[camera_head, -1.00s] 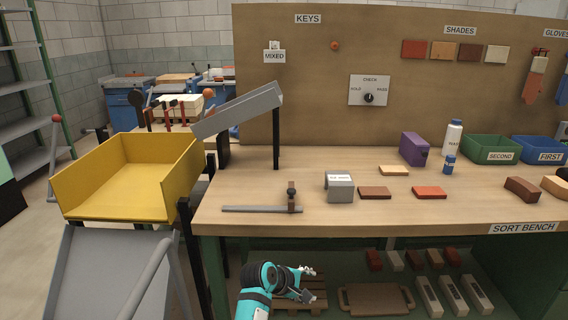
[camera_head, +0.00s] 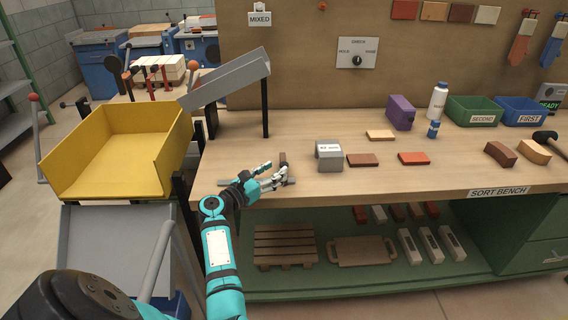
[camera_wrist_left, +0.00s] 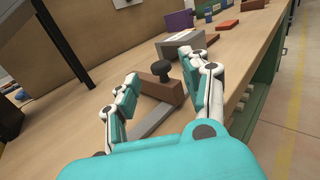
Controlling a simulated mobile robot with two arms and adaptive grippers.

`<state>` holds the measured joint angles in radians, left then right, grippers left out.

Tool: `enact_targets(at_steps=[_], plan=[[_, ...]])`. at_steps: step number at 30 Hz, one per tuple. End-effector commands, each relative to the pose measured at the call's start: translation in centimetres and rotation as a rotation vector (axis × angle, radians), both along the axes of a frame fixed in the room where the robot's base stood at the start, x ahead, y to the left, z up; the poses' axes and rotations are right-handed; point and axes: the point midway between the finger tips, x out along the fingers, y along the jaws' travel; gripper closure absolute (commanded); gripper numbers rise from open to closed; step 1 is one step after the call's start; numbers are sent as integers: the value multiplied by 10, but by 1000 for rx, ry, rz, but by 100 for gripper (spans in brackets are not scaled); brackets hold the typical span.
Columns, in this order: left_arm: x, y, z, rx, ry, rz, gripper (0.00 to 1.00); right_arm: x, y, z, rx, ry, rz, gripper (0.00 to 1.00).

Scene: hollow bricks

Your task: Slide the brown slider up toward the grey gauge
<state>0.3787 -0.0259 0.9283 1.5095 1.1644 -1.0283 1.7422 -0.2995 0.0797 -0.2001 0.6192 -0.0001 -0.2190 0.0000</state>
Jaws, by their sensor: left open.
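The brown slider (camera_head: 283,159) sits on a grey rail (camera_head: 291,182) near the bench's front left. In the left wrist view the slider (camera_wrist_left: 163,91) is a brown block with a dark knob on top. My left gripper (camera_head: 273,175) is open at the rail, its fingers partly hiding slider and rail. In the wrist view its two fingers stand on either side of the slider, with gaps visible. The grey gauge (camera_head: 328,157), a labelled block, stands right of the slider; it also shows beyond it in the wrist view (camera_wrist_left: 180,44). My right gripper is not in view.
Flat brown (camera_head: 362,160) and red (camera_head: 413,158) pieces lie right of the gauge. A sloping grey chute (camera_head: 228,85) on a dark post and a yellow tray (camera_head: 70,165) stand to the left. Bench top in front of the gauge is clear.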

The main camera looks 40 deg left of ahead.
Motion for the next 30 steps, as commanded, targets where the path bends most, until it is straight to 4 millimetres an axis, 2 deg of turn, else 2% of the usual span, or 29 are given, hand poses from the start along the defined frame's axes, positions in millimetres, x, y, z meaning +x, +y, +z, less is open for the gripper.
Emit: enact_targets(at_steps=[3, 9, 20, 23, 30], plan=[[23, -2, 1, -1, -2, -2, 53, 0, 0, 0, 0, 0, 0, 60], [45, -4, 0, 1, 0, -1, 53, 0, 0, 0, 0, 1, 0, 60], [51, -4, 0, 2, 1, 0, 53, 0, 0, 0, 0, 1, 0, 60], [51, -5, 0, 2, 1, 0, 63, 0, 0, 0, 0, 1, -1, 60], [51, -5, 0, 2, 1, 0, 95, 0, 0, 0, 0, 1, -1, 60]])
